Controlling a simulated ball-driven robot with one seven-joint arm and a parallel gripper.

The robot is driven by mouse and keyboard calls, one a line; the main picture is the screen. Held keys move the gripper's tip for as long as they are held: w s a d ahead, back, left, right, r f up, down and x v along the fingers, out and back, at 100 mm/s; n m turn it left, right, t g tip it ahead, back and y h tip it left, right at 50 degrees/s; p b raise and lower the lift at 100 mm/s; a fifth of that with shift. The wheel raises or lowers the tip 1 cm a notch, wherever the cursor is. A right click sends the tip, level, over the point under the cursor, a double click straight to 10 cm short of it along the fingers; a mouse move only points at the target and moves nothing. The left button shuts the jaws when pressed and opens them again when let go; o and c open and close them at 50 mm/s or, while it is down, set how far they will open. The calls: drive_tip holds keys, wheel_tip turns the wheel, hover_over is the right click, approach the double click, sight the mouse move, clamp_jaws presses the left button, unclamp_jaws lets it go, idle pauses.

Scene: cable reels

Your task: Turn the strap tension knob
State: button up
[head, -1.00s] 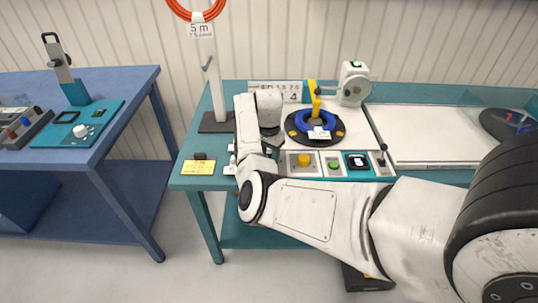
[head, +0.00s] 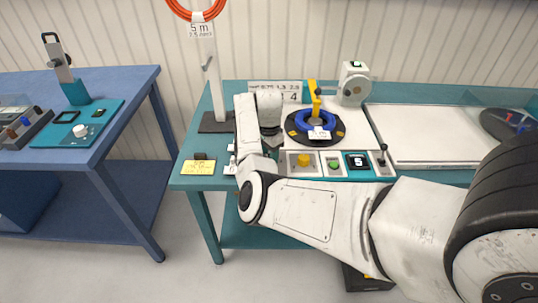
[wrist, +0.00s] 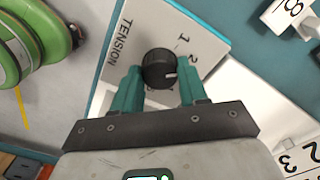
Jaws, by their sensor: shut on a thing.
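The strap tension knob (wrist: 158,66) shows in the wrist view as a black ribbed round knob with a white pointer line. It sits on a white plate (wrist: 135,32) marked TENSION, with the numbers 1 and 2 beside it. My gripper (wrist: 160,77) has its two teal fingers on either side of the knob, shut on it. The pointer line faces right in the wrist view, below the 2. The rest of the scale is partly hidden by the fingers. In the head view, my arm hides the knob and the fingertips.
A green reel (wrist: 38,42) stands close by in the wrist view. On the teal table, a blue cable coil (head: 330,120) lies on a black turntable, right of my gripper.

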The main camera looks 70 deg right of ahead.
drive_tip(key=o, duration=1.1)
drive_tip(key=shift+c, duration=0.2)
drive_tip(key=shift+r, duration=0.15)
wheel_tip(320, 180, up, 10)
drive_tip(key=b, duration=0.1)
drive_tip(key=shift+r, duration=0.25)
drive_tip(key=s+a+f+n+h, duration=0.1)
drive_tip(key=s+a+f+n, duration=0.2)
drive_tip(key=a+f+n, duration=0.4)
drive_tip(key=s+a+f+n+h, duration=0.2)
drive_tip(key=s+a+f+n, duration=0.3)
drive_tip(key=a, duration=0.4)
drive_tip(key=s+a+f+n+y, duration=0.1)
drive_tip(key=s+a+n, duration=0.2)
drive_tip(key=a, duration=0.3)
drive_tip(key=s+a+f+n+y, duration=0.1)
drive_tip(key=s+a+n, duration=0.2)
drive_tip(key=a, duration=0.4)
drive_tip(key=s+a+n+t, duration=0.1)
drive_tip(key=s+a+n, duration=0.2)
drive_tip(key=a+n, duration=0.2)
drive_tip(key=shift+s+a+f+y, duration=0.25)
drive_tip(key=shift+a+f+y, duration=0.15)
drive_tip(key=shift+a, duration=0.45)
